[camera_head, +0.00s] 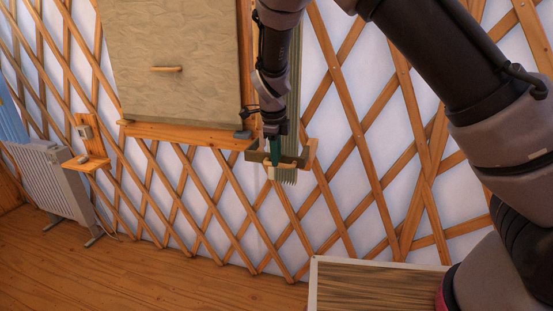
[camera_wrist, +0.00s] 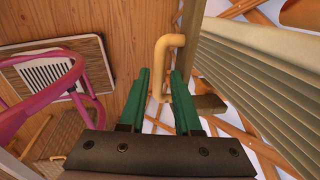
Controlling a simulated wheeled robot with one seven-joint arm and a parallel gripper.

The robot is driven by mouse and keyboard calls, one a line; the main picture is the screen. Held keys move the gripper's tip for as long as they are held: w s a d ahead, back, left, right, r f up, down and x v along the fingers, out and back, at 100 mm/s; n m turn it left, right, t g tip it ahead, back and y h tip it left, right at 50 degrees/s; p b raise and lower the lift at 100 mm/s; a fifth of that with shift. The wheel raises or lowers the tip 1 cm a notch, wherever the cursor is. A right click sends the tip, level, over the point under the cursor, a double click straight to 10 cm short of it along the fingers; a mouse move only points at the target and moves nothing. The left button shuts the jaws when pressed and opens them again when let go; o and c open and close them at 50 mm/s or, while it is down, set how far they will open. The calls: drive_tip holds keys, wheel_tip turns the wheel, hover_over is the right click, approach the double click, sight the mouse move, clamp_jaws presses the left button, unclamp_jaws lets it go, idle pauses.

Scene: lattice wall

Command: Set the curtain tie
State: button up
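The grey-green pleated curtain (camera_head: 291,95) hangs at the right of the window panel; in the wrist view its pleats (camera_wrist: 265,85) fill the right side. My gripper (camera_head: 274,158) points down beside the curtain's lower part. Its green fingers (camera_wrist: 161,75) stand a narrow gap apart. A bent, pale wooden bar (camera_wrist: 172,41), possibly the curtain tie or its hook, runs down between the fingertips. I cannot tell whether the fingers press on it. A small pale block (camera_head: 271,173) shows just below the fingers in the head view.
A wooden bracket (camera_head: 311,154) stands right of my gripper, on the lattice wall (camera_head: 360,130). The window sill (camera_head: 185,133) ends just left. A radiator (camera_head: 50,180) and a small wall shelf (camera_head: 87,163) are farther left.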

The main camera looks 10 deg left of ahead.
wheel_tip(320, 180, up, 9)
drive_tip(key=s, duration=0.1)
drive_tip(key=shift+s+a, duration=0.15)
drive_tip(key=shift+s, duration=0.25)
drive_tip(key=shift+r, duration=0.1)
drive_tip(key=s+d+r+n+y, duration=0.1)
drive_tip(key=d+r+n, duration=0.1)
drive_tip(key=d+r, duration=0.45)
drive_tip(key=d+r+n+y, duration=0.2)
drive_tip(key=d+r+n, duration=0.1)
drive_tip(key=d, duration=0.6)
drive_tip(key=s+d+r+n+y, duration=0.15)
drive_tip(key=d+r, duration=0.25)
drive_tip(key=d, duration=0.4)
drive_tip(key=s+d+r+n+t+h, duration=0.1)
drive_tip(key=s+d+r+n+t, duration=0.1)
drive_tip(key=s+d, duration=0.4)
drive_tip(key=s+d+r+n+t+h, duration=0.1)
drive_tip(key=s+d+r+n+t, duration=0.2)
drive_tip(key=s+d+n, duration=0.4)
drive_tip(key=shift+s+r, duration=0.5)
drive_tip(key=shift+s, duration=0.1)
